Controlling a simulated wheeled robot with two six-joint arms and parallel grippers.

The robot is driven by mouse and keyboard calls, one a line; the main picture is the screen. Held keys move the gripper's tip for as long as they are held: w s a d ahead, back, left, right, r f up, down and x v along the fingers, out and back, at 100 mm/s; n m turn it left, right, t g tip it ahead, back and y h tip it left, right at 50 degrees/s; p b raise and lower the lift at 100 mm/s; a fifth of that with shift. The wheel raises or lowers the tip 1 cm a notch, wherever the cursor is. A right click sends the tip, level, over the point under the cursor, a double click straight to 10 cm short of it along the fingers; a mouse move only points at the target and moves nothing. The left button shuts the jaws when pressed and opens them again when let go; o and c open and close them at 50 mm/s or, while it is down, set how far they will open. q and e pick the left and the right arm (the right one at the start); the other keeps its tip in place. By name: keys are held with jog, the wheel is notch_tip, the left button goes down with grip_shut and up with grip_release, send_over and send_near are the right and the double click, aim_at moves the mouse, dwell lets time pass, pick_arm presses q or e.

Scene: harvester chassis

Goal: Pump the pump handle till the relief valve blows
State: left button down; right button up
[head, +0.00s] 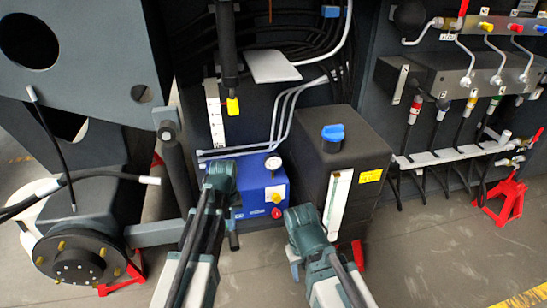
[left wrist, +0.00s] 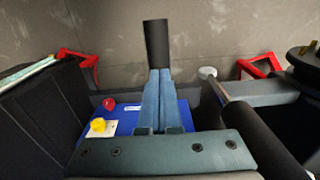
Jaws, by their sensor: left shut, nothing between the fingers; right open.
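My left gripper (left wrist: 158,75) is shut and empty, over the blue unit and close to the grip; contact is unclear. My right gripper (head: 303,228) is open and empty in front of the black tank. I cannot identify the relief valve for certain.
A black tank (head: 355,145) with a blue cap stands right of the pump. A valve manifold (head: 450,80) with hoses is at the right. A wheel hub (head: 75,262) and red stands (head: 503,200) flank the area. Floor at the right front (head: 440,260) is clear.

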pick_arm(q)
notch_tip(320, 180, up, 8)
jog(key=p, duration=0.6)
jog(key=shift+p, duration=0.4)
jog(key=shift+s, duration=0.1)
notch_tip(320, 180, up, 14)
jog(key=p, duration=1.4)
jog(key=s+d+m, duration=0.3)
jog(key=s+d, duration=0.2)
jog(key=s, duration=0.2)
jog(key=s+d+m+y, duration=0.1)
jog(key=s+d+m, duration=0.3)
jog(key=s+d, duration=0.2)
jog(key=s, duration=0.2)
jog(key=shift+s, duration=0.3)
jog(key=shift+a, duration=0.1)
jog(key=shift+w+a, duration=0.25)
jog(key=shift+a, duration=0.25)
jog(key=shift+w+a, duration=0.2)
jog(key=shift+a, duration=0.3)
